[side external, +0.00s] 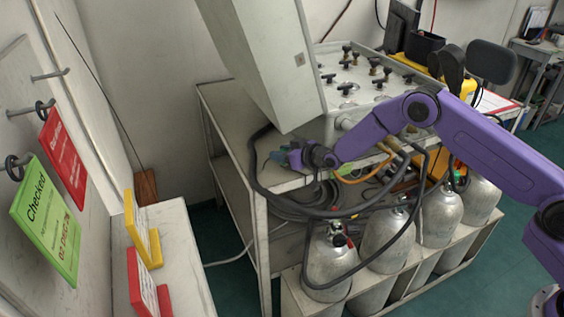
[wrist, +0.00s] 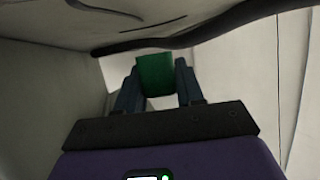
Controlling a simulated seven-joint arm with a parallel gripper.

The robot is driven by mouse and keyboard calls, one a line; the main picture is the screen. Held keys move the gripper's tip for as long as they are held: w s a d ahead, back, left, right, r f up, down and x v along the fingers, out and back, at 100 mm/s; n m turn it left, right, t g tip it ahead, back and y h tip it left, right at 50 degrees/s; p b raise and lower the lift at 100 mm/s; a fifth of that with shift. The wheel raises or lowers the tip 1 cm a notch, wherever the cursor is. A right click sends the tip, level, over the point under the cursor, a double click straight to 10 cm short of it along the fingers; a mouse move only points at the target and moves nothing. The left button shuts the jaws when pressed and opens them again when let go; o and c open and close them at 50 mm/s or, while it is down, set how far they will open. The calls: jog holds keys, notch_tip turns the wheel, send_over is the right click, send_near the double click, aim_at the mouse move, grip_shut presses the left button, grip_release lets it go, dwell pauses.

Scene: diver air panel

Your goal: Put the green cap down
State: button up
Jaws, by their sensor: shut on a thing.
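The green cap (wrist: 156,74) shows between the two blue fingers of my gripper (wrist: 159,82) in the wrist view. The gripper is shut on the cap. In the side external view my gripper (side external: 284,157) is at the cart's upper shelf, at the end of my purple arm and just below the large pale panel box. The cap is too small and covered there to make out clearly. I cannot tell whether the cap touches the shelf.
A black hose (side external: 256,180) loops close around my gripper. The pale box (side external: 265,60) hangs over it. Silver cylinders (side external: 385,235) stand below in a rack. Valve knobs (side external: 347,88) top the panel. Green and red tags (side external: 45,215) hang at the left.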

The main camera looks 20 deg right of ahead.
aim_at(282, 170)
jog(key=shift+w+f, duration=0.2)
jog(key=shift+f, duration=1.5)
jog(key=o, duration=1)
jog(key=shift+f, duration=0.15)
jog(key=shift+s+d+r, duration=0.1)
jog(key=shift+s+r, duration=0.25)
jog(key=shift+s, duration=0.05)
jog(key=shift+v, duration=5.6)
jog(key=shift+d, duration=0.1)
